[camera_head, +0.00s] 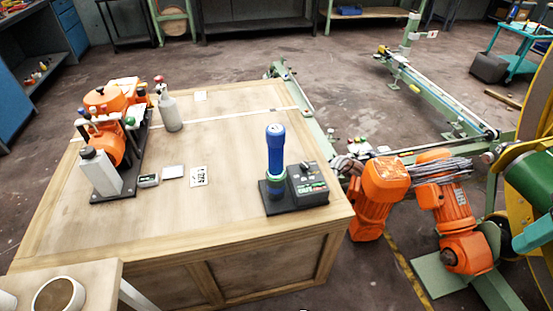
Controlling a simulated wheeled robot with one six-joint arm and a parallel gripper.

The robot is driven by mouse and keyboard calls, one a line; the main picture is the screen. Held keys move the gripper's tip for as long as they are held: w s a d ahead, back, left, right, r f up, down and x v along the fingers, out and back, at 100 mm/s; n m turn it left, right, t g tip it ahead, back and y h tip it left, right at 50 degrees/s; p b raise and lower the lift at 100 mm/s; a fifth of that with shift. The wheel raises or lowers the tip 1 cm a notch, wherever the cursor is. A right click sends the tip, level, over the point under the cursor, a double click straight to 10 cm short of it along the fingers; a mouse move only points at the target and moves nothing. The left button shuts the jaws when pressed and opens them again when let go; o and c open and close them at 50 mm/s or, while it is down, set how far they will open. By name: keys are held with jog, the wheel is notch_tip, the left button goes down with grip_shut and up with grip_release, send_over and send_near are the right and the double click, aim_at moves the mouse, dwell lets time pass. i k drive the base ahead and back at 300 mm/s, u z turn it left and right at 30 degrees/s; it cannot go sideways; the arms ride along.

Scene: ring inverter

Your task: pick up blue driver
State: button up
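The blue driver (276,155) stands upright near the right front corner of the wooden table (150,220). It has a blue cylindrical body with a green ring low on it. Its lower end rests at a flat black base, beside a dark box-like unit (308,184) with green marks. Nothing touches the driver from above. My gripper is not in view.
On the table's left stand orange machinery (106,145), a grey-white block (101,172) and a grey bottle (169,109). Small flat cards lie mid-table. Orange jointed machinery (380,190) stands right of the table. The front middle tabletop is clear.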

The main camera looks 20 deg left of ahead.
aim_at(275, 134)
jog(key=u, duration=1.05)
jog(key=i, duration=0.5)
jog(key=u, duration=1.05)
